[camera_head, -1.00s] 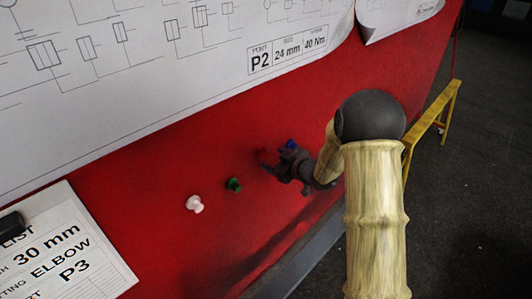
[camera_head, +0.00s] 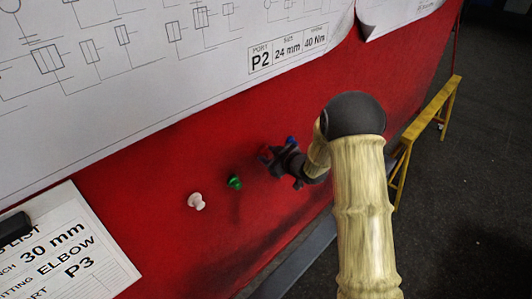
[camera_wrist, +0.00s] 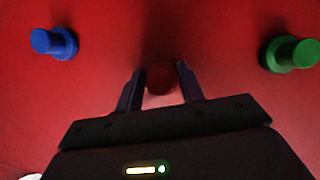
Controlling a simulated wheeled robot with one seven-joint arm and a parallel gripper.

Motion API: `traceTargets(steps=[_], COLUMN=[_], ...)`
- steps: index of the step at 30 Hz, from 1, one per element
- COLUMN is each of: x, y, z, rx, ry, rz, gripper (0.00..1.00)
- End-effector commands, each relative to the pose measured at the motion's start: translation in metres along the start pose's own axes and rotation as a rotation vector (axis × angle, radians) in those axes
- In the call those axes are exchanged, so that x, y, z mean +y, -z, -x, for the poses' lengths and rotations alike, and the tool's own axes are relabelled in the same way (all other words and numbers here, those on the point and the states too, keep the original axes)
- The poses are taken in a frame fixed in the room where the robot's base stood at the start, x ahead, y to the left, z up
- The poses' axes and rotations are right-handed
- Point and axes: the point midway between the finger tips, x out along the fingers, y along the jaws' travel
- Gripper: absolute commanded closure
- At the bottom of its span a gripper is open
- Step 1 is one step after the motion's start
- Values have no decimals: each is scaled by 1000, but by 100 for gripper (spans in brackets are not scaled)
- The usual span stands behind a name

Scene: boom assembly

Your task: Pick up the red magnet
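The red magnet (camera_wrist: 159,78) sits on the red board between the two fingers of my gripper (camera_wrist: 160,80) in the wrist view. The fingers stand apart on either side of it, with narrow gaps that are hard to make out in the dark. In the head view my gripper (camera_head: 271,160) is close to the board, and the red magnet is hard to tell from the red board there.
A blue magnet (camera_wrist: 53,43) is left of the fingers and a green magnet (camera_wrist: 290,53) is right of them in the wrist view. A white magnet (camera_head: 196,201) lies beyond the green one. Paper sheets (camera_head: 150,60) cover the upper board. A yellow stand (camera_head: 425,125) is at right.

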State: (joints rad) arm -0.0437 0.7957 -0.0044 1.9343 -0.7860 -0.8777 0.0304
Motion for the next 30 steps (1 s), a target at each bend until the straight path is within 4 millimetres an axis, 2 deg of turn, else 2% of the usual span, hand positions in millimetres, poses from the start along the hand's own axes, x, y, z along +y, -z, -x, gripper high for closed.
traceTargets(steps=[1, 2, 17, 29, 30], x=[0, 0, 3, 19, 20], y=[0, 0, 3, 62, 56], z=[0, 0, 6, 30, 38], rx=[0, 0, 3, 4, -1], ry=[0, 0, -3, -4, -5], rz=[0, 0, 1, 4, 0], gripper=[79, 84, 84, 84, 84])
